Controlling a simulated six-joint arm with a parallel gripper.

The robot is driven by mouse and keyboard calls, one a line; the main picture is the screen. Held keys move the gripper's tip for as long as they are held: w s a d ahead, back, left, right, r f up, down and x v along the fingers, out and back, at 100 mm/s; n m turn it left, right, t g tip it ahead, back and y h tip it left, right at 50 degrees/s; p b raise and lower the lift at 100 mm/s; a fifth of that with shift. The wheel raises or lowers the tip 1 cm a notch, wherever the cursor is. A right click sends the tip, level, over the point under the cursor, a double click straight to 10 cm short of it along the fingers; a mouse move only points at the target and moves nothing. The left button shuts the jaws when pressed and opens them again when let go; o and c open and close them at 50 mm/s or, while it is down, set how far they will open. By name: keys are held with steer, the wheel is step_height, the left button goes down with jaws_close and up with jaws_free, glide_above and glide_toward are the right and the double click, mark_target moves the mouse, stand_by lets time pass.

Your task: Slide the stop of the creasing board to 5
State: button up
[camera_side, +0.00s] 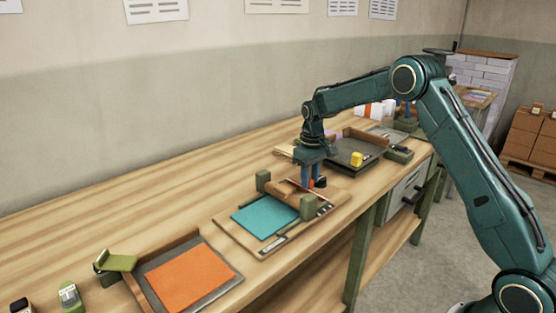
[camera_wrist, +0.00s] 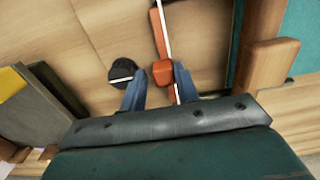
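My gripper (camera_side: 314,182) points down over the right end of a wooden board (camera_side: 222,218) with a teal sheet (camera_side: 262,220), which looks like the creasing board. In the wrist view my gripper (camera_wrist: 160,72) has its blue fingers apart on either side of an orange-red block (camera_wrist: 162,74). The block looks like the stop's grip. It is close to the right finger, with a narrow gap at the left finger. An orange arm (camera_wrist: 156,30) runs from it beside a white strip. A black round knob (camera_wrist: 122,70) lies just outside the left finger. Scale numbers are not readable.
A wooden bar between green posts (camera_side: 263,181) spans the board. A tray with an orange sheet (camera_side: 188,279) is at front left. Bare table lies along the wall.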

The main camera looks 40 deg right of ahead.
steer(key=shift+o, duration=1.2)
steer(key=shift+r, duration=0.1)
step_height(320, 180, up, 14)
